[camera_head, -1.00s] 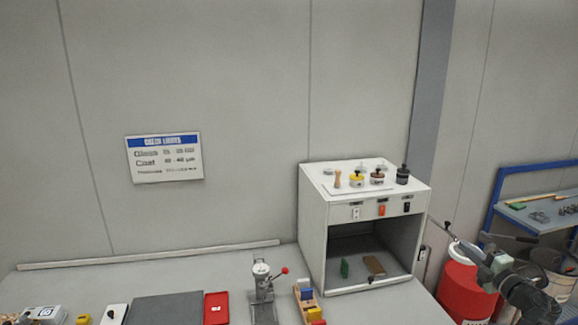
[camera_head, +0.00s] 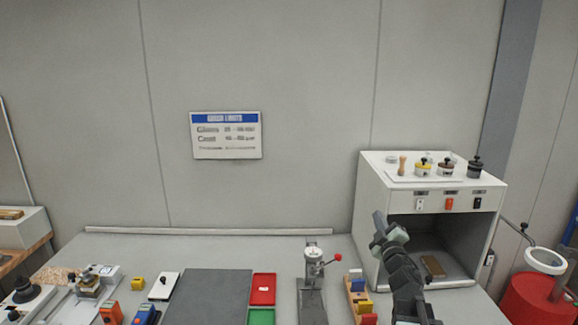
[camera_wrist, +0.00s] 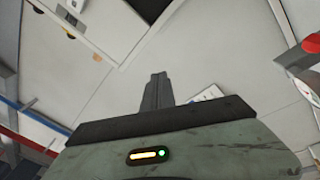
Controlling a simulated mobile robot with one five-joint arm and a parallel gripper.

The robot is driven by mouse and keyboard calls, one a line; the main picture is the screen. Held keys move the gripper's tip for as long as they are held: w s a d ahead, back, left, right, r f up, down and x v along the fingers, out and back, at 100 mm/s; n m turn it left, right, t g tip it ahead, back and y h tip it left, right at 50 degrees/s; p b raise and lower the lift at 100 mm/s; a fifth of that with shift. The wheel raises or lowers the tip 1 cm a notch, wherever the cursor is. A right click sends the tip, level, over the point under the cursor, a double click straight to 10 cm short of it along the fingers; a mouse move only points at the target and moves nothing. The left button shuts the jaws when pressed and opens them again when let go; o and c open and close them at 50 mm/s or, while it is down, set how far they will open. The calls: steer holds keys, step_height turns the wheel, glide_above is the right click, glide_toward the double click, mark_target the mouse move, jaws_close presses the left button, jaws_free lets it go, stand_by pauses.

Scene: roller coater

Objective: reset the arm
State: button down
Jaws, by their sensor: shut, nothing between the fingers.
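My arm rises at the right of the head view, in front of the open white cabinet (camera_head: 376,200). My gripper (camera_head: 378,216) points up at its end, near the cabinet's left front edge. In the wrist view my gripper (camera_wrist: 157,80) shows its two fingers close together, with nothing between them. Behind the fingers in that view is pale wall, with the white sign (camera_wrist: 208,94) beside them. The arm hides part of the cabinet's opening.
The grey bench holds a dark mat (camera_head: 207,297), a red tray (camera_head: 263,289), a green tray (camera_head: 261,317), a lever press (camera_head: 313,272) and a wooden block rack (camera_head: 357,297). Several jars stand on the cabinet. A red drum (camera_head: 535,300) stands at the right.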

steer(key=s+a+f+m+g+h+b, duration=0.1)
steer(key=s+a+f+m+g+h, duration=0.2)
steer(key=f, duration=0.6)
steer(key=s+a+f+m+g+h, duration=0.1)
steer(key=a+f+m+g, duration=0.4)
steer(key=f, duration=0.5)
steer(key=s+a+f+m+g+y, duration=0.1)
steer(key=s+f+g, duration=0.4)
steer(key=s, duration=0.5)
steer(key=s+a+f+m+g+y, duration=0.2)
steer(key=s+a+f+g, duration=0.2)
steer(key=s, duration=0.7)
step_height(320, 180, down, 2)
steer(key=g, duration=0.3)
steer(key=shift+y, duration=0.3)
steer(key=shift+w+f, duration=0.1)
